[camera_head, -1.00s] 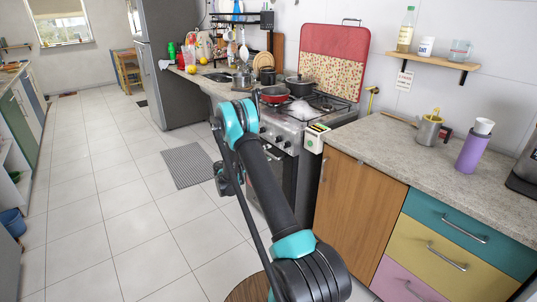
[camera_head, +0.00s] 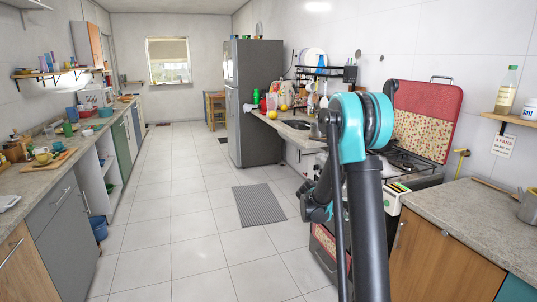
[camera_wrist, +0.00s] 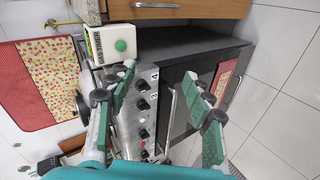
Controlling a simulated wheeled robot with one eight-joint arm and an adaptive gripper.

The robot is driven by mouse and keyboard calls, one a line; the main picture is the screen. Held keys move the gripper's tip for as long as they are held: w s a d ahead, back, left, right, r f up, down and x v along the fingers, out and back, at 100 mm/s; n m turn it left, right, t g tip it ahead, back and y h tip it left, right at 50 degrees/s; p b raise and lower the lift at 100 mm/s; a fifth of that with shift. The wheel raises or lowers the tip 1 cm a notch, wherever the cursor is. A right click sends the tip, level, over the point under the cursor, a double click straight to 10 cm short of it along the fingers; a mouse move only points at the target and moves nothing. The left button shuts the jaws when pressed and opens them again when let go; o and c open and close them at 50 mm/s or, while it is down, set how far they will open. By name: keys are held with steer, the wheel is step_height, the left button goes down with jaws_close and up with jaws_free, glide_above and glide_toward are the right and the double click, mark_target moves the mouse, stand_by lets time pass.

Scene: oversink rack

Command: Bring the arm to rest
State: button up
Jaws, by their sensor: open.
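My arm (camera_head: 366,220) stands upright in the right half of the head view, bent at its elbow joint near the stove. My gripper (camera_wrist: 162,88) shows in the wrist view with its green-padded fingers spread wide and nothing between them. Behind the fingers is the stove's knob panel (camera_wrist: 140,110), seen sideways. I cannot tell the exact gap between the fingers and the stove. In the head view the fingers are not clearly visible.
A white box with a green dot (camera_wrist: 118,44) is on the stove's side. The red patterned stove cover (camera_head: 424,115) stands against the wall. A counter (camera_head: 470,215) is at right. The tiled floor (camera_head: 165,220) is open, with a grey mat (camera_head: 259,207).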

steer(key=s+a+f+y, duration=0.1)
steer(key=s+a+y, duration=0.2)
steer(key=s, duration=0.8)
steer(key=s+a+f+m+y, duration=0.1)
steer(key=s+a+y, duration=0.3)
steer(key=s, duration=0.7)
steer(key=s+a+m+y, duration=0.1)
steer(key=s+a+y, duration=0.2)
steer(key=s+a, duration=0.4)
steer(key=s, duration=0.4)
steer(key=shift+s+a+f, duration=0.15)
steer(key=shift+s+f, duration=0.1)
steer(key=shift+f, duration=0.15)
